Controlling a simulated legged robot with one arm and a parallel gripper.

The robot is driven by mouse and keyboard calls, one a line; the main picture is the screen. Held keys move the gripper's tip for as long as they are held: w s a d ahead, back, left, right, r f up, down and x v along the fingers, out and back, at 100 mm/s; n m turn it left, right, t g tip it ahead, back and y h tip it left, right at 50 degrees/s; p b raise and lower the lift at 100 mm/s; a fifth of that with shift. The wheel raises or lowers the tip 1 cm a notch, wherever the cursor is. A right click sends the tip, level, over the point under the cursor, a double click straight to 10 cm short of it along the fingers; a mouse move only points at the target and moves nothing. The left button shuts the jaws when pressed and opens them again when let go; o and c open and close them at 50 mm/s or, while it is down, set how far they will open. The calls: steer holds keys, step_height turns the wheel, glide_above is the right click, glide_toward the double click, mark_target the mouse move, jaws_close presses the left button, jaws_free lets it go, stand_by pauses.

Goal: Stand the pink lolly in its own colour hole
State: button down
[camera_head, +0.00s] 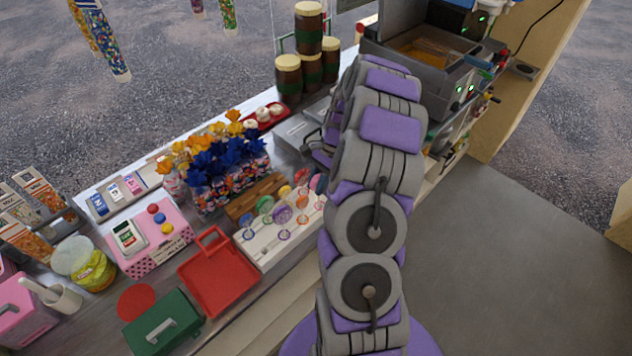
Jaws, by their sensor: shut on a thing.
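A white lolly stand (270,252) on the counter has several coloured rings. Several lollies stand on it, among them a green one (265,204), a purple one (282,214) and an orange-red one (301,176). A pink lolly disc (318,183) shows at the stand's right, close to my arm; its stick is hard to make out. My gripper (322,158) is just above this disc, partly hidden by my arm. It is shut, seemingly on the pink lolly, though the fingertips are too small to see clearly. I cannot tell which ring is pink.
A red tray (219,272), a green box (162,322) and a pink till (148,240) lie left. Brown jars (308,65) and a grey fryer (420,55) stand at the back.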

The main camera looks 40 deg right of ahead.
steer(key=shift+d+f, duration=0.35)
steer(key=shift+d, duration=0.3)
steer(key=shift+a+f, duration=0.4)
steer(key=shift+f, duration=0.2)
steer(key=shift+d, duration=0.1)
steer(key=shift+f, duration=0.15)
steer(key=shift+f, duration=0.95)
steer(key=shift+c, duration=1.7)
jaws_free()
